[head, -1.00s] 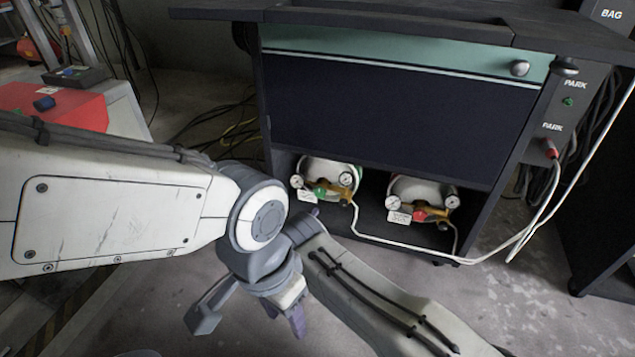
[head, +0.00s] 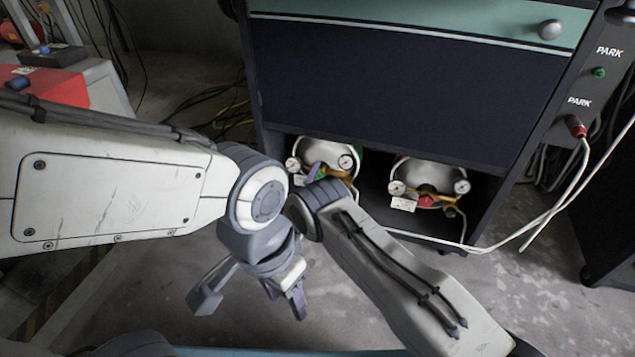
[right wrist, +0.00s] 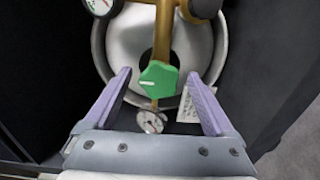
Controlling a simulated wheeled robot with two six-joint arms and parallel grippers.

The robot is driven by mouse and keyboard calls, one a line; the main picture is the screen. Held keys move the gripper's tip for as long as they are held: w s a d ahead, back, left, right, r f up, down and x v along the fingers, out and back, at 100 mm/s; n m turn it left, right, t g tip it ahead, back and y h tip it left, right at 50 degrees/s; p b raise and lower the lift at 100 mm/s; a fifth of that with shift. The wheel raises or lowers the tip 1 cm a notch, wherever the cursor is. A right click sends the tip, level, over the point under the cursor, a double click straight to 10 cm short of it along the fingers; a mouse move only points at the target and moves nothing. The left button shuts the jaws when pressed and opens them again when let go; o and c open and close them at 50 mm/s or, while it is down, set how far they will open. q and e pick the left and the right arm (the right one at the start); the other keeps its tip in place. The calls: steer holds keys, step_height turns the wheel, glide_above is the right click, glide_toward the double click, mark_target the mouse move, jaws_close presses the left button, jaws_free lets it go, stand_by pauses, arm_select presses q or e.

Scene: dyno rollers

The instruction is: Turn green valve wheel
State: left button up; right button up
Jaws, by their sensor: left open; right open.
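The green valve wheel (right wrist: 158,77) shows in the right wrist view on a brass fitting in front of a pale round tank (right wrist: 140,45). A white line marks its face. My right gripper (right wrist: 159,75) is open, with one purple finger on each side of the wheel and a gap to both. My left gripper (head: 286,302) hangs open and empty, low and away from the tanks.
A second tank (head: 428,176) with a red valve wheel stands to the right in the same low cabinet bay. Dial gauges (right wrist: 151,122) and a paper tag sit close to the green wheel. A white hose (head: 500,243) runs right from the tanks. The dark cabinet (head: 390,95) rises above.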

steer(key=shift+w+d, duration=0.15)
steer(key=shift+w, duration=0.2)
steer(key=c, duration=1.4)
steer(key=shift+o, duration=0.2)
